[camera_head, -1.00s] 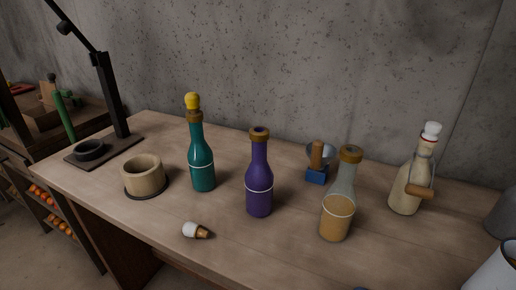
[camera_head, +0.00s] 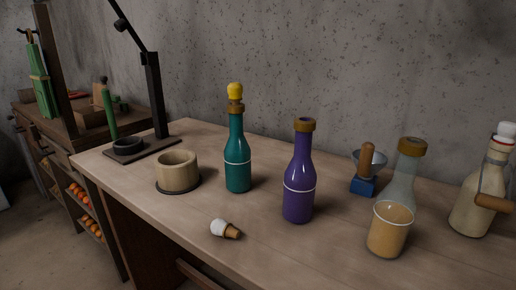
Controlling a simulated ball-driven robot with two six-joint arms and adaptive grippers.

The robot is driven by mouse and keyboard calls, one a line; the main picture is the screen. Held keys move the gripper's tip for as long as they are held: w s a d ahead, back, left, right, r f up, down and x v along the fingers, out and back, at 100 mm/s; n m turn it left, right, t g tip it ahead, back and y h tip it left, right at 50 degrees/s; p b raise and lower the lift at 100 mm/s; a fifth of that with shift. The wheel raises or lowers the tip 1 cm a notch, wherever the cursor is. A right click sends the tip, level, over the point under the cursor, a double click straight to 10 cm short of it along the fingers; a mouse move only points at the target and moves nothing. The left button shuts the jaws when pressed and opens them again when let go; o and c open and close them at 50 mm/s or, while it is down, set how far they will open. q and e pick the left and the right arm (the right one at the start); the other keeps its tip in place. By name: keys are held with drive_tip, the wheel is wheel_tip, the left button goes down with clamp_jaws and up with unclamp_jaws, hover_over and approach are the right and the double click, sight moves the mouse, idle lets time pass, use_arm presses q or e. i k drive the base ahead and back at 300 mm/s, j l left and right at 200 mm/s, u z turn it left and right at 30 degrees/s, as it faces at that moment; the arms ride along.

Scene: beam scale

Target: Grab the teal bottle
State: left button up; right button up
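The teal bottle (camera_head: 237,155) stands upright on the wooden table, with a yellow-topped stopper (camera_head: 235,92) in its neck and a pale ring around its body. It is between a wooden cup on its left and the purple bottle (camera_head: 299,177) on its right. Nothing covers it. Neither of my grippers shows in the head view.
A wooden cup (camera_head: 178,171) on a dark base and a loose white-topped cork (camera_head: 226,229) are nearby. A clear bottle with amber contents (camera_head: 391,226), a blue-based item (camera_head: 363,185) and a cream bottle (camera_head: 474,205) stand right. A black stand (camera_head: 155,95) rises at left.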

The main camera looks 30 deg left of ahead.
sight(237, 150)
drive_tip(key=j, duration=1.05)
drive_tip(key=i+j, duration=0.1)
drive_tip(key=j, duration=0.95)
